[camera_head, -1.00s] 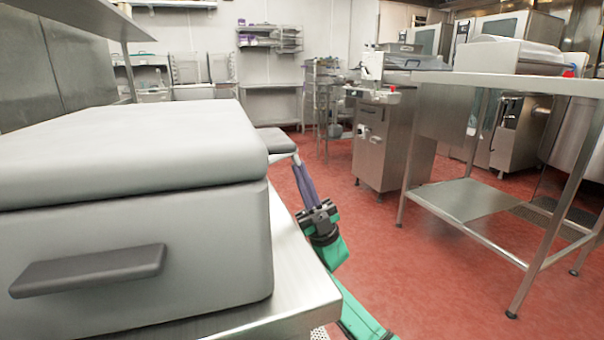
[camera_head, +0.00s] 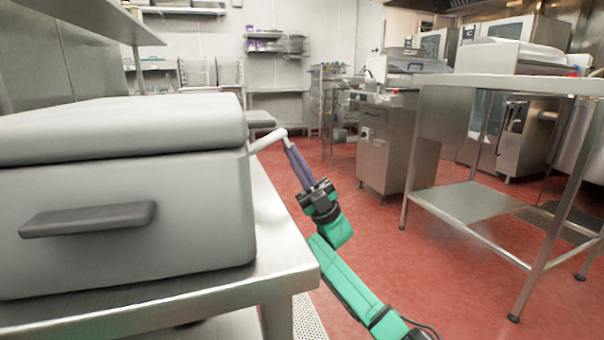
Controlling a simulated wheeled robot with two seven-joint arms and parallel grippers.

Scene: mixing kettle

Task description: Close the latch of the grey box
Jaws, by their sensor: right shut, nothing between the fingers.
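The grey box (camera_head: 125,215) stands at the left on a steel table, with its lid (camera_head: 120,130) down. A dark grey bar handle (camera_head: 88,219) sticks out from its front. A pale bent lever (camera_head: 267,139), which looks like the latch, sticks out from the box's right side. My right gripper (camera_head: 290,150) has purple fingers, shut and empty, pointing up beside the lever's outer end. I cannot tell whether they touch it. My left gripper is out of view.
The steel table's edge (camera_head: 215,296) runs below the box. A dark flat piece (camera_head: 262,118) shows behind the lever. Another steel table (camera_head: 525,84) stands at the right. Open red floor (camera_head: 395,240) lies between the tables.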

